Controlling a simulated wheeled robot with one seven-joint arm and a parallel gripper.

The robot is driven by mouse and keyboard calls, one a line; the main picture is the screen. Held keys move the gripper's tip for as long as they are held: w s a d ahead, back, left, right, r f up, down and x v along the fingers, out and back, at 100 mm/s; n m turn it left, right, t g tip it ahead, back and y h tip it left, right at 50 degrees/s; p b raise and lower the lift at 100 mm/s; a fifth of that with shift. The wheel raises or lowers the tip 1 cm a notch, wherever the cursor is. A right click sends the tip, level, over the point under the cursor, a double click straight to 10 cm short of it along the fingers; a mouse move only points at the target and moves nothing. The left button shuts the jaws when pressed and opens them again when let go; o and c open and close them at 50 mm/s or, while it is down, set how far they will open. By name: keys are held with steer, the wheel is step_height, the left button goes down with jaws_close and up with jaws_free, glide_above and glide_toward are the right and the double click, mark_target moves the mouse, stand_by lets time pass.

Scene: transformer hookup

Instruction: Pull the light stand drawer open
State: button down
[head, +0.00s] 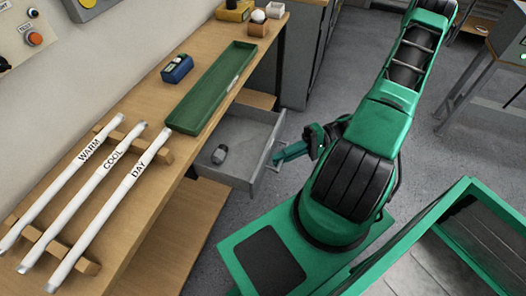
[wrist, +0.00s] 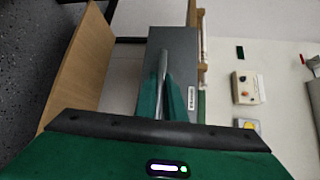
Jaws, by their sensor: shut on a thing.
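The light stand drawer (head: 262,125) is grey and stands pulled out from under the wooden bench top in the head view. In the wrist view the green fingers of my gripper (wrist: 164,98) close around the thin metal handle (wrist: 162,65), in front of the grey drawer front (wrist: 181,45). A white label (wrist: 191,98) shows on that front. The exact contact is partly hidden by the fingers.
The wooden bench (head: 143,190) carries tubes marked WARM, COOL and DAY (head: 105,180), a green tray (head: 190,115) and a blue device (head: 177,69). A green-edged bin (head: 455,190) stands at lower right. Grey floor lies right of the drawer.

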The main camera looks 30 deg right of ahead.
steer(key=shift+s+d+f, duration=0.1)
steer(key=shift+s+d, duration=0.8)
steer(key=shift+s, duration=0.2)
steer(key=c, duration=1.9)
jaws_free()
steer(key=shift+o, duration=0.2)
steer(key=s+d+r, duration=0.1)
steer(key=d, duration=0.9)
steer(key=shift+s+d+r, duration=0.2)
steer(key=shift+d+r, duration=0.05)
steer(key=shift+d, duration=0.05)
